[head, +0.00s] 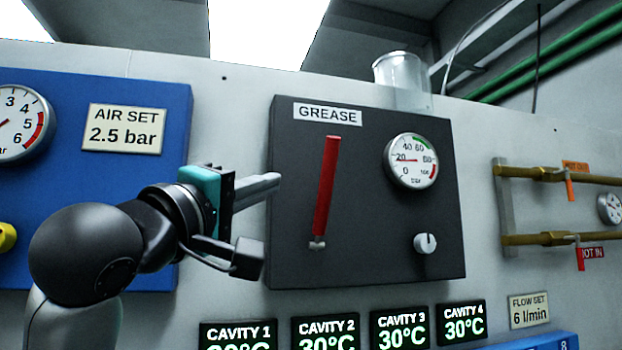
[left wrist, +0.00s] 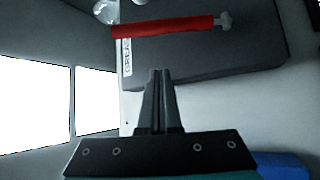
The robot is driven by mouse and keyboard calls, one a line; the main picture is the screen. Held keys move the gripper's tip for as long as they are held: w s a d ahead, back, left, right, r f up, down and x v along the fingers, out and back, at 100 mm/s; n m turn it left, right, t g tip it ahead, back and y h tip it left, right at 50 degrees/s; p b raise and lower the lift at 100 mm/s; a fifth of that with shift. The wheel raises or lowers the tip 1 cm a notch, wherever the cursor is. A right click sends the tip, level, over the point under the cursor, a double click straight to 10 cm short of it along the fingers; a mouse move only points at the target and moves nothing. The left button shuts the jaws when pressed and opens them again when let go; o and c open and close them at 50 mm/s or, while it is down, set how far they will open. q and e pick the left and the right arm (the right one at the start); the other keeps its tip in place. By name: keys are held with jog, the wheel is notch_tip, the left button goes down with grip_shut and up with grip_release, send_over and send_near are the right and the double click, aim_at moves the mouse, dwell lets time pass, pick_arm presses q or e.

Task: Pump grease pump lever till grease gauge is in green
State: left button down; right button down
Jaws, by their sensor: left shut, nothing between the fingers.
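The red grease pump lever (head: 325,185) stands nearly upright on the dark grease panel (head: 360,265), its pivot at the bottom. The grease gauge (head: 411,161) is right of the lever. Its needle points left, near 20, outside the green band at its upper right. My left gripper (head: 272,184) is shut and empty, left of the lever and apart from it. In the left wrist view the lever (left wrist: 165,27) lies across the top, beyond the closed fingertips (left wrist: 158,74). My right gripper is not in view.
A grey knob (head: 425,244) sits below the gauge. A clear reservoir (head: 398,70) stands above the panel. A blue air panel (head: 140,185) is at the left, cavity displays (head: 325,334) are below, and brass pipes (head: 545,174) are at the right.

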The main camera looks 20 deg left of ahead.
aim_at(326, 187)
pick_arm(q)
jog(key=shift+s+r, duration=0.1)
jog(key=shift+r, duration=0.1)
jog(key=p+x, duration=0.4)
jog(key=x, duration=0.5)
jog(key=shift+w+r, duration=0.25)
jog(key=shift+r, duration=0.05)
jog(key=shift+w+d+f, duration=0.1)
jog(key=shift+d, duration=0.2)
jog(key=shift+s+d+f, duration=0.95)
jog(key=shift+s+d, duration=0.1)
